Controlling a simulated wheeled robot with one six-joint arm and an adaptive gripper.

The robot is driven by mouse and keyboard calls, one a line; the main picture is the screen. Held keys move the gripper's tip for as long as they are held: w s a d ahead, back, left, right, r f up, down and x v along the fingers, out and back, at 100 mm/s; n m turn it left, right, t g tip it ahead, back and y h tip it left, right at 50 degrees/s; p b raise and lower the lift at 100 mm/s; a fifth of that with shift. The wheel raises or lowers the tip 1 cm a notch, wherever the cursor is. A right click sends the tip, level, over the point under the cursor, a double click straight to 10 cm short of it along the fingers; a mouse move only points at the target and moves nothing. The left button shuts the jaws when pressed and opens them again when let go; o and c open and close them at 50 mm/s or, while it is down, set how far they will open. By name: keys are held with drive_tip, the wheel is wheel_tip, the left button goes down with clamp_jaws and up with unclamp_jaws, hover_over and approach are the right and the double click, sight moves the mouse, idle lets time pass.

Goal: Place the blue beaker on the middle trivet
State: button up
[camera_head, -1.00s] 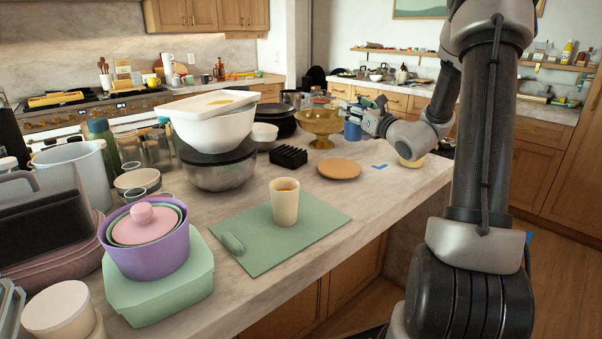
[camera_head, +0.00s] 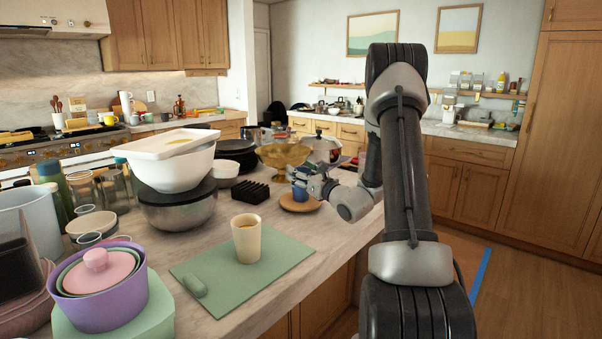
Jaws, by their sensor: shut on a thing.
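The blue beaker (camera_head: 299,193) is small in the head view, partly covered by my gripper (camera_head: 306,183). My gripper is shut on it at the far end of the counter. The beaker looks upright and is at a round wooden trivet (camera_head: 301,206). Its base overlaps the trivet in the picture; I cannot tell whether it touches or hangs just above. No other trivet shows clearly now; my arm covers the counter to the right.
A black rack (camera_head: 250,193) stands left of the trivet, with a gold glass bowl (camera_head: 284,157) behind. A cream cup (camera_head: 246,241) stands on a green mat (camera_head: 209,268) nearer me. Stacked bowls (camera_head: 176,206) crowd the left. The counter between mat and trivet is clear.

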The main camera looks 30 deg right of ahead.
drive_tip(key=shift+f, duration=0.1)
drive_tip(key=o, duration=1.5)
